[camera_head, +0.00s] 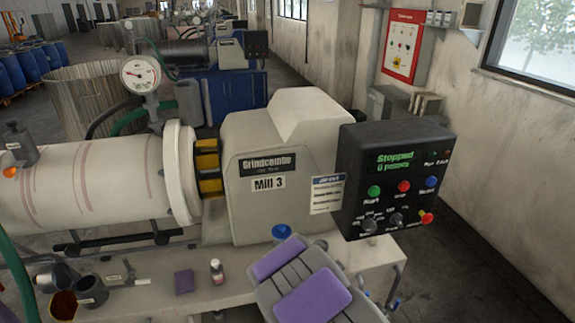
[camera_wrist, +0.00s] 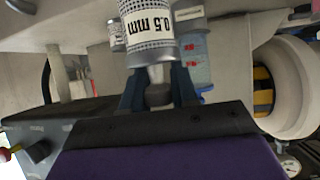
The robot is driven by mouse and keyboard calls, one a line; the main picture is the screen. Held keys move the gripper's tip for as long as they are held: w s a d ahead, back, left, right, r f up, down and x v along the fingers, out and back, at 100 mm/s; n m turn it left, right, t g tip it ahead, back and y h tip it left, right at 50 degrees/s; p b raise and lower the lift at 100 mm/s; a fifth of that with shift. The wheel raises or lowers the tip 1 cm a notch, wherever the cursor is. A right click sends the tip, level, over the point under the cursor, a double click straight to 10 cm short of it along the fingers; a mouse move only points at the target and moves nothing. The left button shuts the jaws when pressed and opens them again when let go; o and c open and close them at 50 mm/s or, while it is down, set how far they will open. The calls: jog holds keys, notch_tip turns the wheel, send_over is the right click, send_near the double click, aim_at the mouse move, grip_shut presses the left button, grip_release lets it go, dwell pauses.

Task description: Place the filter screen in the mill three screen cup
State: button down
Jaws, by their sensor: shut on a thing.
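In the wrist view my gripper (camera_wrist: 158,88) is shut on the grey lower end of the filter screen (camera_wrist: 150,52). The screen is a meshed cylinder with a white "0.5 mm" label, which reads upside down here. In the head view my grey and purple arm hides the fingers and the screen from sight. Mill 3 (camera_head: 278,150) stands behind my arm, with its name plate on the grey housing. Dark cups (camera_head: 91,291) sit at the bench's front left, with a small white tag beside them. I cannot tell which is the mill three screen cup.
The black control box (camera_head: 387,178) reads "Stopped" at the right. A blue-topped thing (camera_head: 281,231) shows just beyond my arm. A purple block (camera_head: 184,281) and a small bottle (camera_head: 216,270) stand on the bench (camera_head: 235,292). The pale mill drum (camera_head: 90,185) lies at the left.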

jog(key=w+d+r, duration=0.2)
jog(key=d+r, duration=0.2)
jog(key=r, duration=0.3)
jog(key=w+d+r+m+h, duration=0.1)
jog(key=w+d+r, duration=0.2)
jog(key=r, duration=0.4)
jog(key=shift+w+d, duration=0.25)
jog(key=shift+d, duration=0.35)
jog(key=shift+s, duration=0.1)
jog(key=v, duration=0.5)
jog(key=shift+s+a+r, duration=0.2)
jog(key=shift+s, duration=0.15)
